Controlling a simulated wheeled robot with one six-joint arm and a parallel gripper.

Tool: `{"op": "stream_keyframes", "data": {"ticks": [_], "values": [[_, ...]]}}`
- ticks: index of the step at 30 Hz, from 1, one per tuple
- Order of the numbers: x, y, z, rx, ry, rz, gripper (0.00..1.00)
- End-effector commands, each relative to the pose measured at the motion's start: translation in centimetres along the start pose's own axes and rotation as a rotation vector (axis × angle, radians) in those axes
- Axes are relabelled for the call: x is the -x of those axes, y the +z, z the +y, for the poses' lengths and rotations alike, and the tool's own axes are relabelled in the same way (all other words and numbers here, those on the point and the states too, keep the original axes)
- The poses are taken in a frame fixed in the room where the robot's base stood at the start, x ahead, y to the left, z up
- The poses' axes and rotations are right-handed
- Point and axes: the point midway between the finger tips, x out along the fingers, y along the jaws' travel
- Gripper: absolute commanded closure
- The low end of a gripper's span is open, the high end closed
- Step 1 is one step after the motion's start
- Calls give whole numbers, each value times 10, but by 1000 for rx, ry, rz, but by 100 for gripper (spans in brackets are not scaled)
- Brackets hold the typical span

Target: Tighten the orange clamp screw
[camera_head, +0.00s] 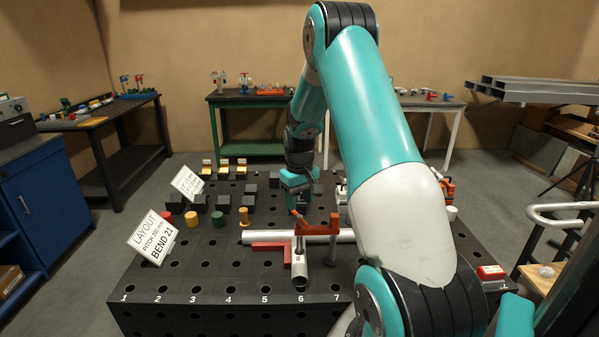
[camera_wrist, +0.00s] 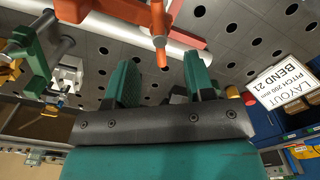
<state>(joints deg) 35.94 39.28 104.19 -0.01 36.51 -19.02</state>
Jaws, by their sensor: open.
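An orange clamp (camera_head: 318,229) stands on the dark perforated table beside a pale tube (camera_head: 270,237). Its orange screw handle (camera_head: 298,215) points up to the left, just below my gripper (camera_head: 299,198). In the wrist view the orange clamp (camera_wrist: 120,10) crosses the top, and its orange screw (camera_wrist: 160,38) reaches down toward the gap between my green fingers (camera_wrist: 160,82). My gripper is open and nothing is held between the fingers. Whether a finger touches the screw cannot be told. My arm hides part of the table to the right.
A layout sign (camera_head: 152,238) stands at the left of the table, with a yellow cylinder (camera_head: 243,216) and several dark blocks behind it. A second orange clamp (camera_head: 447,188) is partly hidden at right. A green clamp (camera_wrist: 38,55) is near in the wrist view.

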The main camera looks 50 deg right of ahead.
Motion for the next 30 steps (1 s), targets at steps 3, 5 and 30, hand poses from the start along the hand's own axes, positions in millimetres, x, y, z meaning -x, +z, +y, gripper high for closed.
{"op": "stream_keyframes", "data": {"ticks": [3,5,30], "values": [[30,-1,0,0,3,8,51],[46,-1,0,0,2,8,51],[124,0,-4,7,-1,1,51]]}}
